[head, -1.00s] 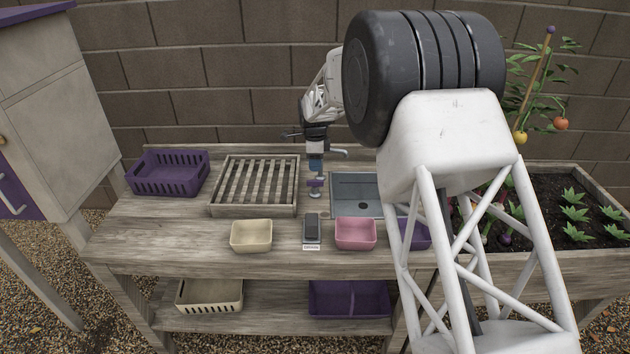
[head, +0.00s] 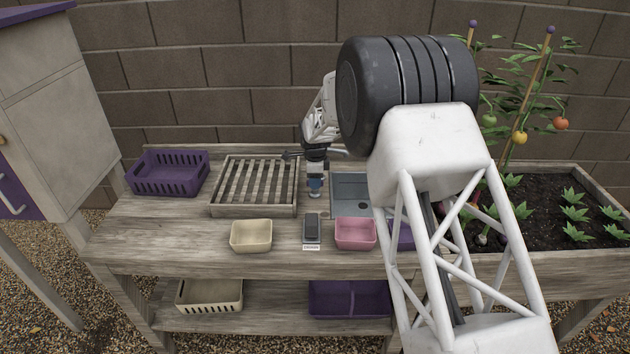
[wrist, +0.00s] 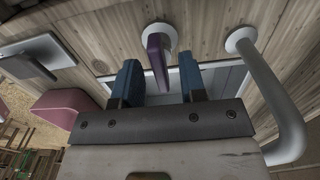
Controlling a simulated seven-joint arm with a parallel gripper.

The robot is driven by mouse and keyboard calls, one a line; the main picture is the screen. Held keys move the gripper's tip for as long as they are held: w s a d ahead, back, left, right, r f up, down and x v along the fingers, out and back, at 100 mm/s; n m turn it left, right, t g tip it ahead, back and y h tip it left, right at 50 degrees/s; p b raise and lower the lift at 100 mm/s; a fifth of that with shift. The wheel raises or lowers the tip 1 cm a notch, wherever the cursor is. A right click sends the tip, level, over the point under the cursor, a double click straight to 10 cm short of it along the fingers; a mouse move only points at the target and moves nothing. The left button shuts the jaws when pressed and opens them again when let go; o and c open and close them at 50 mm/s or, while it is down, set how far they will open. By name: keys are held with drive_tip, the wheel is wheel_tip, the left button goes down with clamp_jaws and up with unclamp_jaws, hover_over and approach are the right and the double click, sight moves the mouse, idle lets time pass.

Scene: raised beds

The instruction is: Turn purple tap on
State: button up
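The purple tap handle (wrist: 157,58) shows in the wrist view as a purple lever on a round pale base. It lies in the gap between my two blue fingertips, with space visible on both sides. My gripper (wrist: 161,82) is open; I cannot tell whether it touches the handle. In the head view my gripper (head: 316,187) points down just left of the sink and hides the handle. The grey curved spout (wrist: 282,95) stands to the right of the handle in the wrist view. No water shows.
The grey sink (head: 350,186) lies right of my gripper. A slatted wooden tray (head: 213,207) is to its left, with a purple basket (head: 168,187) beyond.

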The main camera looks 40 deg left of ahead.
drive_tip(key=shift+f, duration=0.15)
clamp_jaws()
